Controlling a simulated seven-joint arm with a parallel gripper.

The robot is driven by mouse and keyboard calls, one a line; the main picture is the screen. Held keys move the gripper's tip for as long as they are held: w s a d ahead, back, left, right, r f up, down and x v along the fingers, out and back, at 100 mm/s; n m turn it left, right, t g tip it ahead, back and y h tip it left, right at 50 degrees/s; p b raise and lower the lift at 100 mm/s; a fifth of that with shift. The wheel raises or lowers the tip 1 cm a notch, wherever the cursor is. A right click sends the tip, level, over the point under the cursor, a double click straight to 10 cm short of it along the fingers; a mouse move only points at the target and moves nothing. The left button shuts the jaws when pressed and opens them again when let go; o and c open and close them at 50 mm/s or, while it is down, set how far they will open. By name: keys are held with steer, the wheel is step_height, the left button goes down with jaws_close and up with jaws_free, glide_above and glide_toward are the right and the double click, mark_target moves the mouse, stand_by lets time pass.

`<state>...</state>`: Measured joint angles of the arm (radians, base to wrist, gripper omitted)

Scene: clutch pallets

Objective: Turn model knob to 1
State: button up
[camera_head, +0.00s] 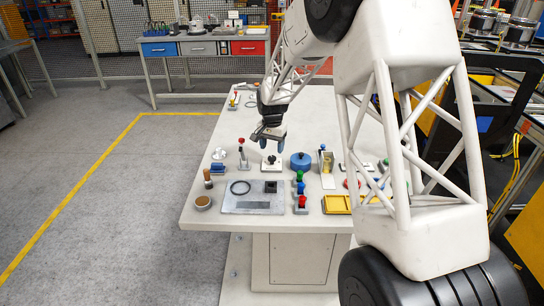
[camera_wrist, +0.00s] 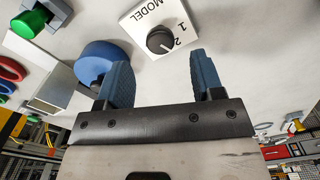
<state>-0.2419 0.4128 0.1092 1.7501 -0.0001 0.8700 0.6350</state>
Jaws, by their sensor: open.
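The model knob is a dark round knob (camera_wrist: 160,40) on a white plate (camera_wrist: 143,18) printed MODEL, 1 and 2 in the wrist view. A light mark on the knob appears to point towards the 2. In the head view the knob (camera_head: 271,159) sits on its white plate (camera_head: 264,167) on the table. My gripper (camera_head: 268,139) is above the knob, apart from it. In the wrist view my gripper (camera_wrist: 162,68) has its two blue fingers spread wide, with nothing between them; the knob shows just beyond the gap.
A blue round part (camera_head: 300,161) stands close to the right of the knob plate. A red-topped lever (camera_head: 241,146) stands to the left.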

mark_target(272, 157)
steer(key=shift+f, duration=2.3)
steer(key=shift+c, duration=0.4)
steer(key=c, duration=0.8)
steer(key=shift+c, duration=0.2)
steer(key=shift+n, duration=0.5)
steer(key=n, duration=0.8)
